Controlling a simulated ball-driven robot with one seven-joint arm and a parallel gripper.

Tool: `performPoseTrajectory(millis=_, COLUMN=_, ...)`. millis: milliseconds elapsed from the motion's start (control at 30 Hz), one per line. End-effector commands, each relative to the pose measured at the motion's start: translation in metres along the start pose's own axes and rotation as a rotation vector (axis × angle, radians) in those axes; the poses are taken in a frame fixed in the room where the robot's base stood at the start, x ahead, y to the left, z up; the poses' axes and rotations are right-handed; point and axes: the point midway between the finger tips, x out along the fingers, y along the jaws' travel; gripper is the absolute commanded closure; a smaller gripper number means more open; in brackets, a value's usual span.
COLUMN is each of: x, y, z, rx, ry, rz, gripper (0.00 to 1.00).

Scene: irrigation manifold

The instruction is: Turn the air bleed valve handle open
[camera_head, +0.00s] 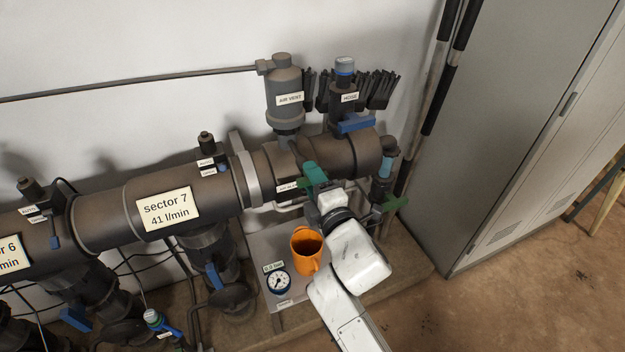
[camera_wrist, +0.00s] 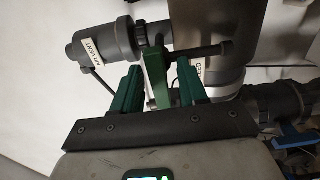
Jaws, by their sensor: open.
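The air bleed valve's green handle (camera_wrist: 157,84) stands between my gripper's two fingers in the wrist view, with a dark spindle behind it. My gripper (camera_wrist: 158,82) is open, with one green finger on each side of the handle. The handle looks close to the left finger; I cannot tell if they touch. In the head view my gripper (camera_head: 314,180) is at the front of the large pipe, below the air vent (camera_head: 286,92). There its green parts and the handle merge, and a partly covered label (camera_head: 287,188) sits just left.
An orange mug (camera_head: 306,252) and a pressure gauge (camera_head: 278,282) are left of my arm. A blue handle (camera_head: 356,124) is above, under the hose outlet. A grey cabinet (camera_head: 510,120) stands at right.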

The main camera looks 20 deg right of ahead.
Motion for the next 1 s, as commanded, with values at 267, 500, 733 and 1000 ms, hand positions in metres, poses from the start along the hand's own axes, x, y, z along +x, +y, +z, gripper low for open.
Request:
performPoseTrajectory(millis=267, x=0.0043, y=0.0005, z=-0.0001, rx=0.0, ry=0.0, rz=0.0, gripper=0.57)
performPoseTrajectory(millis=500, x=0.004, y=0.0004, z=-0.0001, rx=0.001, ry=0.0, rz=0.0, gripper=0.73)
performPoseTrajectory(millis=733, x=0.0039, y=0.0002, z=-0.0001, rx=0.001, ry=0.0, rz=0.0, gripper=0.95)
performPoseTrajectory(millis=1000, x=0.0038, y=-0.0002, z=-0.0001, rx=0.004, ry=0.0, rz=-0.001, gripper=1.0)
